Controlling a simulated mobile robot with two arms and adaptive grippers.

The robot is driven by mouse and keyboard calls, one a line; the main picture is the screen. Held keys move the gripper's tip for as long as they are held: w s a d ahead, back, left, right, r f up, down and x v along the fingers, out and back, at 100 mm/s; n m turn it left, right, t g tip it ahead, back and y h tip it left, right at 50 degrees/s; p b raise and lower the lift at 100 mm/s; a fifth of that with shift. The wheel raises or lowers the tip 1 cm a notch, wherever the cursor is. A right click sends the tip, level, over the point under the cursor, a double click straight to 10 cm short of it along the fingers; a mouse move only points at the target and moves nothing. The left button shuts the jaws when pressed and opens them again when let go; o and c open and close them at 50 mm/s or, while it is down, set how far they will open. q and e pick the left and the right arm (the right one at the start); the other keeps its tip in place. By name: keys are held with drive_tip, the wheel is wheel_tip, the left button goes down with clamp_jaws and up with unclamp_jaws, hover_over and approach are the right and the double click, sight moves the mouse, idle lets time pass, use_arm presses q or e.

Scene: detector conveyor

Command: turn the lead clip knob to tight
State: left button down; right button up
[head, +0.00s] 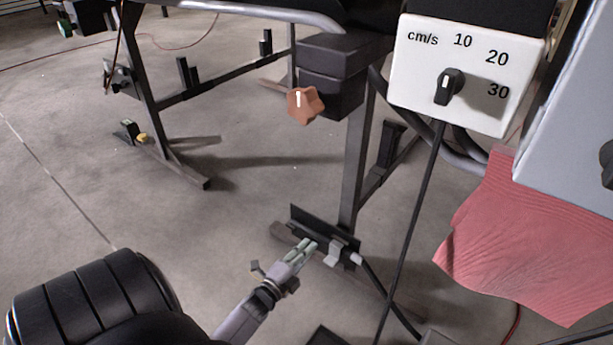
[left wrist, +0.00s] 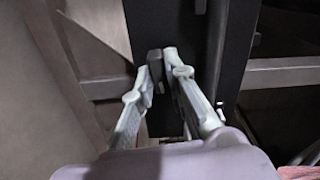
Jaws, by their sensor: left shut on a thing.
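The lead clip knob appears to be the small dark block (left wrist: 155,64) between my fingertips in the left wrist view. It sits against an upright black plate (left wrist: 158,25). In the head view the black plate (head: 311,226) is low on the conveyor stand, and my fingers hide the knob. My left gripper (head: 308,245) reaches it from the lower left; it also shows in the left wrist view (left wrist: 160,70), shut on the knob. The knob's marking and which way it points cannot be made out. My right gripper is not in view.
A white speed box (head: 415,78) with a black dial (head: 449,87) is at upper right. An orange star knob (head: 306,106) hangs below the conveyor. A black cable (head: 412,225) runs down right of the plate, near a red cloth (head: 530,240).

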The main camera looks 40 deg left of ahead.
use_arm(q)
drive_tip(key=shift+f+m, duration=0.1)
drive_tip(key=shift+m, duration=0.7)
drive_tip(key=c, duration=1.6)
unclamp_jaws()
